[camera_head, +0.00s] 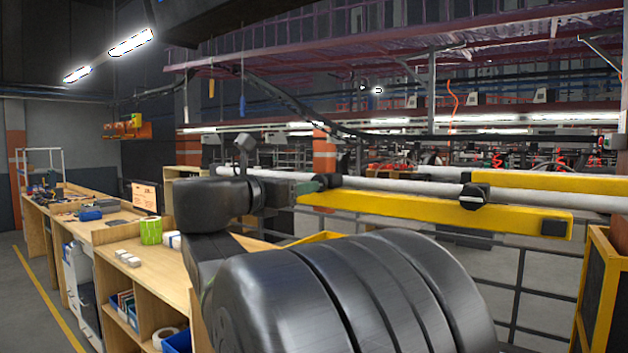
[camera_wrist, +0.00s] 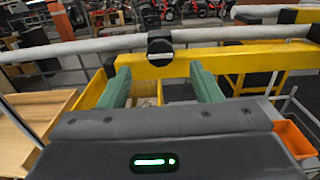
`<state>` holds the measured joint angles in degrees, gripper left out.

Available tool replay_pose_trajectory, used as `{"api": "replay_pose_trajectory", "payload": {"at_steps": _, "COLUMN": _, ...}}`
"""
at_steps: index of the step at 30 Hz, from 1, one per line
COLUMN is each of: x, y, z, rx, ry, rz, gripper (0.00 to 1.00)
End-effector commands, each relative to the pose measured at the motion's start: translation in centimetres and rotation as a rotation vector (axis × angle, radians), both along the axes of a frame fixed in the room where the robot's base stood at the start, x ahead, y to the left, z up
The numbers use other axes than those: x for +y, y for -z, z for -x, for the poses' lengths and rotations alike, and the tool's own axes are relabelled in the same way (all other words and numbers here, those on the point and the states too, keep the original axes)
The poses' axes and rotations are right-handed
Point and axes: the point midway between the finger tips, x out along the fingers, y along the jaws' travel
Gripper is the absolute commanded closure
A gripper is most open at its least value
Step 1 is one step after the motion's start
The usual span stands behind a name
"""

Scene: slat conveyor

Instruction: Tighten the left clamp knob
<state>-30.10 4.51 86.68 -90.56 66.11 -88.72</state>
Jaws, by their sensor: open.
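The left clamp knob (camera_wrist: 160,46) is a black disc with a pale, nearly level line across its face. In the wrist view it sits on the pale round rail (camera_wrist: 80,46), at the yellow bar (camera_wrist: 240,58). My gripper (camera_wrist: 161,76) is open, with one green finger low on each side of the knob and the knob a little beyond the tips; contact is not clear. In the head view my gripper (camera_head: 308,187) is at the bar's left end, and the left knob (camera_head: 327,181) shows partly beside it. Another black knob (camera_head: 473,197) with a pale line is farther right.
A wooden bench (camera_head: 170,263) with boxes and tools runs along the left. A yellow-edged panel (camera_head: 606,290) stands at the right. Grey railings (camera_head: 520,290) are below the yellow bar. An orange bin (camera_wrist: 296,140) is at the lower right in the wrist view.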

Motion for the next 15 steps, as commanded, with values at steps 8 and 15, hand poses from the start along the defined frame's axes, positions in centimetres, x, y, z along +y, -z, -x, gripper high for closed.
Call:
{"api": "replay_pose_trajectory", "payload": {"at_steps": 8, "x": -2.6, "y": -0.1, "z": -3.5, "rx": 0.002, "ry": 0.004, "rz": 0.001, "gripper": 0.42}}
{"api": "replay_pose_trajectory", "payload": {"at_steps": 15, "x": -3.6, "y": 0.0, "z": -4.9, "rx": -0.001, "ry": 0.001, "rz": -0.001, "gripper": 0.42}}
